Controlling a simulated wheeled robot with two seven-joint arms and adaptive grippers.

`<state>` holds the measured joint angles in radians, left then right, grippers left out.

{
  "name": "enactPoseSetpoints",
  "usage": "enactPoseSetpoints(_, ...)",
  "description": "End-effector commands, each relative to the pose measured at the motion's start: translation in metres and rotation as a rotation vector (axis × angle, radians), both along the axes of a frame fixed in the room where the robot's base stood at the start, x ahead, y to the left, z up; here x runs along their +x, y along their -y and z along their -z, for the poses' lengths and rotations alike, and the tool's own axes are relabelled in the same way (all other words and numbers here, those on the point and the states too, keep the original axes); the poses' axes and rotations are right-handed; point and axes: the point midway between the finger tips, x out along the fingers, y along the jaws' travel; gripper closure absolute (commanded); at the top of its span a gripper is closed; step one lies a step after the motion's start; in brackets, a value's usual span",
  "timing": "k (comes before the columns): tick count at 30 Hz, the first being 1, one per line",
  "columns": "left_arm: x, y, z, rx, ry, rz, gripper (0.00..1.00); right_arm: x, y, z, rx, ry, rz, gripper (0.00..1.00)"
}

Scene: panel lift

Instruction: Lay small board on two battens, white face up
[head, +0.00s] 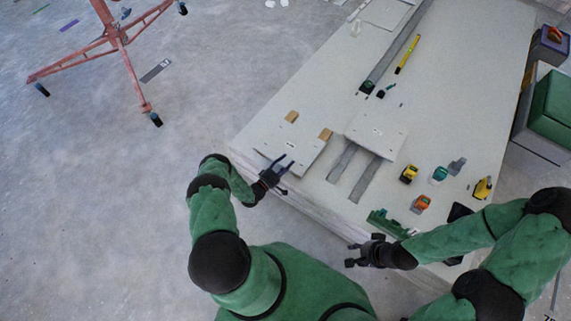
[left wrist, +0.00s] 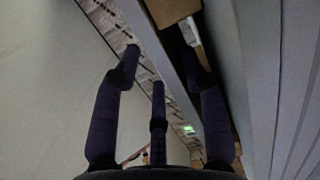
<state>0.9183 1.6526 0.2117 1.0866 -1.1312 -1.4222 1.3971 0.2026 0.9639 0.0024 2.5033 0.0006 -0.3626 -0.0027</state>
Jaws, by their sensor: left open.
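Two small pale boards lie on the large panel stack in the head view. The left board (head: 284,151) has a label and lies with two tan wood pieces (head: 291,117) (head: 325,134) showing past its far edge. The right board (head: 376,134) overlaps the far ends of two grey strips (head: 341,163) (head: 365,181). I cannot tell which of these are the battens. My left gripper (head: 282,168) is open at the left board's near edge; its fingers (left wrist: 160,85) also show in the left wrist view. Contact is unclear. My right gripper (head: 351,254) is open and empty near the stack's front edge.
The panel stack (head: 460,90) carries a yellow level (head: 408,54), a long grey strip (head: 395,55) and several small tools at the right, including a yellow one (head: 408,174). A red stand (head: 117,40) is on the floor. Green-topped boxes (head: 552,105) stand at the right.

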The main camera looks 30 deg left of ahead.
Motion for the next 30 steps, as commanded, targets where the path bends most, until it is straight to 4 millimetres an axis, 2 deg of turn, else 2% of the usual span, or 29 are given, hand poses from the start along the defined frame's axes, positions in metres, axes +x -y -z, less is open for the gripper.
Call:
enactPoseSetpoints(9, -0.067, -0.016, 0.0, -0.002, -0.002, -0.006, 0.57, 0.0, 0.0, -0.016, 0.0, 0.0, 0.0, 0.6)
enactPoseSetpoints(16, -0.102, -0.023, 0.0, 0.0, 0.0, -0.005, 0.57, 0.0, 0.0, -0.022, 0.0, 0.0, 0.0, 0.6)
enactPoseSetpoints(21, -0.114, -0.025, 0.001, 0.001, 0.001, -0.002, 0.57, 0.0, 0.0, -0.023, 0.0, 0.0, 0.0, 0.6)
enactPoseSetpoints(25, -0.116, -0.025, 0.001, 0.001, 0.0, -0.001, 0.57, 0.0, 0.0, -0.023, 0.0, 0.0, 0.0, 0.6)
enactPoseSetpoints(30, -0.096, -0.014, -0.004, 0.047, -0.056, 0.004, 0.57, 0.0, 0.0, -0.023, 0.0, 0.0, 0.0, 0.6)
